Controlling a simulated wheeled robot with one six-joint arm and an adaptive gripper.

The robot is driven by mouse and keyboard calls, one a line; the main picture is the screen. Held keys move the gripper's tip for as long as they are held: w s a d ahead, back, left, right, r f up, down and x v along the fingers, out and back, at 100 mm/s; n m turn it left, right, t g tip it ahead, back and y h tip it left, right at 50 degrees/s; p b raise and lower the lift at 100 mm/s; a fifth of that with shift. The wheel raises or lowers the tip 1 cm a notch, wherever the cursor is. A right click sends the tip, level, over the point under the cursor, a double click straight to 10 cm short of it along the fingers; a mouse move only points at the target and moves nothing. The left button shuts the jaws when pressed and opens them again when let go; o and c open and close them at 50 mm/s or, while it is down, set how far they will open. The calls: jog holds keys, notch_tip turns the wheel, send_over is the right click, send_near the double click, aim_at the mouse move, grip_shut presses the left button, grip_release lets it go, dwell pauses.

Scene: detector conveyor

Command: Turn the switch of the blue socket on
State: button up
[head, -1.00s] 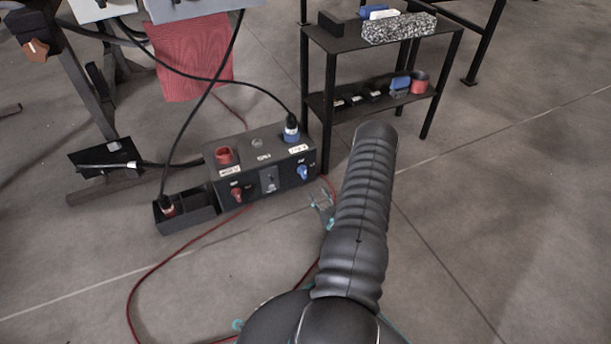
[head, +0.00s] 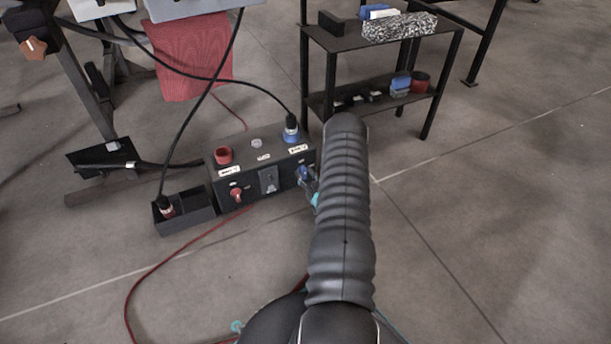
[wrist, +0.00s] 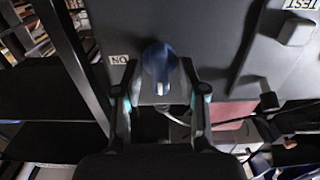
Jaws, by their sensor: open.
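The blue socket (head: 291,136), with a black cable's plug in it, is on top of the dark socket box (head: 222,194), at its right end. Its blue switch (head: 303,173) is on the box's front. In the wrist view the blue switch knob (wrist: 160,66) stands between the fingertips, its white mark toward the picture's bottom. An upside-down ON label (wrist: 119,60) is left of the knob. My gripper (wrist: 160,94) is open around the knob's near end, with gaps showing at both sides. In the head view my gripper (head: 310,185) is partly hidden by my arm.
A red socket (head: 223,155) and red switch (head: 236,195) are on the box's left part. A black bin (head: 187,215) holding a plug stands left of it. A black shelf (head: 345,43) stands behind right. A red cable (head: 160,268) lies on the floor.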

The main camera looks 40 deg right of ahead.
jog(key=shift+c, duration=0.3)
grip_shut()
jog(key=m, duration=0.4)
jog(key=shift+d+m, duration=0.1)
jog(key=shift+m, duration=0.2)
jog(key=m, duration=0.4)
jog(key=shift+s+f+m, duration=0.1)
jog(key=shift+m, duration=0.2)
jog(key=m, duration=0.4)
jog(key=shift+d+f+m, duration=0.1)
jog(key=shift+m, duration=2.2)
